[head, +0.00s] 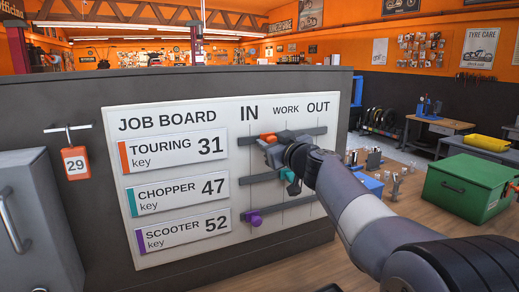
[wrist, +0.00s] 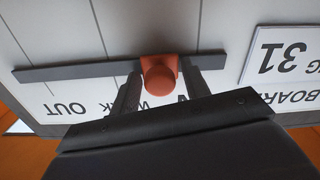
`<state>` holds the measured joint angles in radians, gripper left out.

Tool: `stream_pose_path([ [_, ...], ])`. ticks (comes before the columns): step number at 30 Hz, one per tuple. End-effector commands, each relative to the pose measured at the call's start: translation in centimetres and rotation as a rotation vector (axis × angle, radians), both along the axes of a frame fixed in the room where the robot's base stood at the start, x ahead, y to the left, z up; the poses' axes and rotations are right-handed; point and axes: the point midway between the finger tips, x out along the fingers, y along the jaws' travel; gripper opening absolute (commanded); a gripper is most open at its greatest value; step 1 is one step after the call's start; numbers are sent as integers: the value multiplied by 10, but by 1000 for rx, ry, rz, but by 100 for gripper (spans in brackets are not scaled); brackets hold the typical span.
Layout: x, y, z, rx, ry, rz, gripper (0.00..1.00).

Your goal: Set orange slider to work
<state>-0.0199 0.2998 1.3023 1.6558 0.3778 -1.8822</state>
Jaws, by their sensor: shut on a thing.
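The orange slider (head: 268,138) is on the top rail (head: 308,131) of the job board, in the row for TOURING 31. In the head view it sits between the IN and WORK labels, right of IN and short of the WORK line. In the wrist view, which is upside down, the orange knob (wrist: 160,78) is between my two fingers. My gripper (head: 268,144) is shut on it; its fingertips (wrist: 160,86) are close to the rail.
A teal slider (head: 289,175) on the middle rail is near WORK, just below my gripper. A purple slider (head: 254,218) on the bottom rail is at IN. An orange tag (head: 75,161) hangs left of the board. A green box (head: 470,195) stands at right.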

Motion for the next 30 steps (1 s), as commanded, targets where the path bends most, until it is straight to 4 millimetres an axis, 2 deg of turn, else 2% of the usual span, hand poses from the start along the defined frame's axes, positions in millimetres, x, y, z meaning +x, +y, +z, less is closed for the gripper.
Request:
stream_pose_path([
  [1,5,-13,-4,-7,-6,-5,3],
  [4,14,-33,-4,-8,-7,-6,3],
  [9,22,-55,-2,-8,-4,-4,3],
  [21,24,-59,0,-9,0,-1,3],
  [22,24,-59,0,-9,0,-1,46],
  [24,24,-59,0,-8,0,-1,50],
  [30,24,-59,0,-6,1,-1,50],
])
